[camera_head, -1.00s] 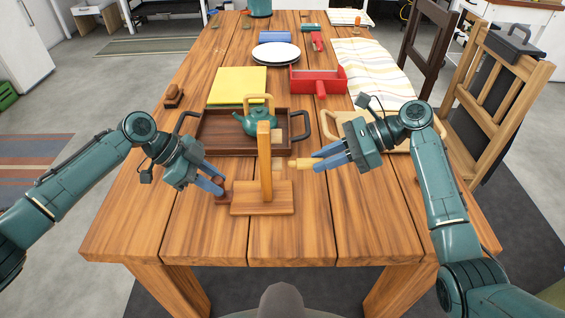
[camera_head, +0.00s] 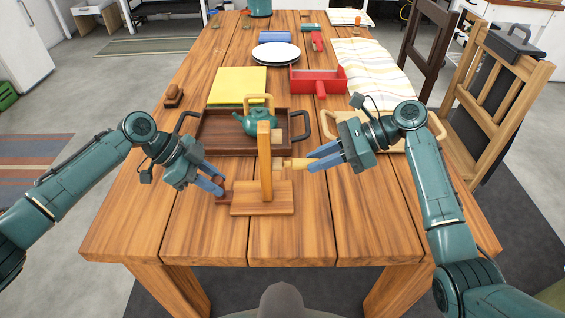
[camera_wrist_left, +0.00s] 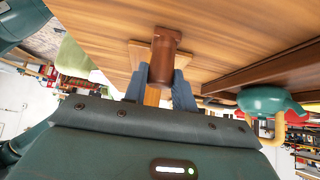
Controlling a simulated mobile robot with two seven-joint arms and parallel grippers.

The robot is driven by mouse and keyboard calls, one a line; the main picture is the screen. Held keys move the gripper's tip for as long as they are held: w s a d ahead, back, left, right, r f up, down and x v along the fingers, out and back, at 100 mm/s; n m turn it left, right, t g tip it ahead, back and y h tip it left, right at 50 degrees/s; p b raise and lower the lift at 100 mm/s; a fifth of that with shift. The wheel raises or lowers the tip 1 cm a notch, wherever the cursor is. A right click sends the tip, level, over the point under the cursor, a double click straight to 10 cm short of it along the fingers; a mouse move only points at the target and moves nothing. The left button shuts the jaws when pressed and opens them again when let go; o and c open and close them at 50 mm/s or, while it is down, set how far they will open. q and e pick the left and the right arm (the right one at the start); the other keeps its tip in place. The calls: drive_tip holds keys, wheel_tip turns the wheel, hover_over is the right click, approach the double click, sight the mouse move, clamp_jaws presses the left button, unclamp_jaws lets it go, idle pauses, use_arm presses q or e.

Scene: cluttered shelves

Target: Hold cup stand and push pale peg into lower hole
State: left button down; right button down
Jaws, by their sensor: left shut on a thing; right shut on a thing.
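The wooden cup stand (camera_head: 264,178) stands upright on the table, with a flat base and one post. My left gripper (camera_head: 217,190) is shut on a dark brown cylindrical piece (camera_wrist_left: 164,58) at the left end of the stand's base. The stand's base also shows behind it in the left wrist view. My right gripper (camera_head: 318,160) is shut on the pale peg (camera_head: 298,163), held level and pointing left at the lower part of the post. The peg's tip is at the post's right side; the lower hole and how deep the tip sits cannot be made out.
A brown tray (camera_head: 213,146) with a teal teapot (camera_head: 258,122) stands just behind the stand. A red box (camera_head: 318,80), yellow cloth (camera_head: 238,84) and white plates (camera_head: 276,52) lie further back. The table front is clear.

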drive_tip(key=shift+a, duration=1.05)
idle(0.5)
drive_tip(key=c, duration=1.2)
unclamp_jaws()
drive_tip(key=shift+d, duration=0.15)
drive_tip(key=v, duration=1.2)
use_arm(q)
drive_tip(key=c, duration=1.1)
unclamp_jaws()
drive_tip(key=shift+o, duration=0.2)
